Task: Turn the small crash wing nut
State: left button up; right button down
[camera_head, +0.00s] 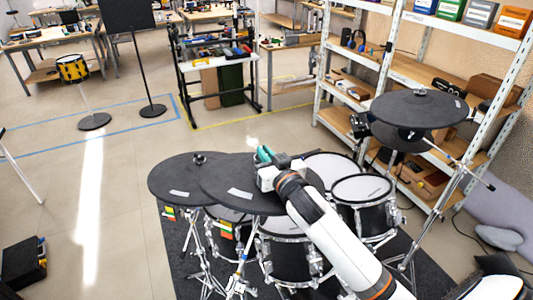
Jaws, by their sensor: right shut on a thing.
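My right gripper (264,158), with teal fingertips, is over the middle of a dark round cymbal pad (232,190). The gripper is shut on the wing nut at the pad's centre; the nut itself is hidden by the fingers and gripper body. My right arm reaches in from the lower right. Another dark cymbal pad (172,182) lies to the left, partly overlapped by the first, with a small nut (199,158) showing on it. I cannot tell from labels which pad is the small crash. My left gripper is not in view.
Mesh drum pads (363,188) stand right of and below the gripper. A higher dark cymbal pad (420,108) is at the right on a stand. A dark mat (180,250) lies under the kit. Shelving stands behind; the floor at the left is mostly clear.

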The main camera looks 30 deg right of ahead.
jog(key=shift+a+m+h, duration=0.1)
jog(key=shift+m+h, duration=0.6)
jog(key=shift+h, duration=0.3)
jog(key=c, duration=1.5)
grip_release()
jog(key=shift+c, duration=0.2)
jog(key=shift+s, duration=0.1)
jog(key=shift+s+b, duration=0.25)
jog(key=shift+b, duration=0.1)
jog(key=s+b, duration=0.1)
jog(key=s, duration=0.2)
jog(key=s+a+b, duration=0.1)
jog(key=s, duration=0.3)
jog(key=s+a+b, duration=0.1)
jog(key=s, duration=0.2)
jog(key=shift+s+r+b, duration=0.1)
jog(key=shift+s+b, duration=0.1)
jog(key=shift+b, duration=0.2)
jog(key=shift+s+r, duration=0.15)
jog(key=shift+s, duration=0.25)
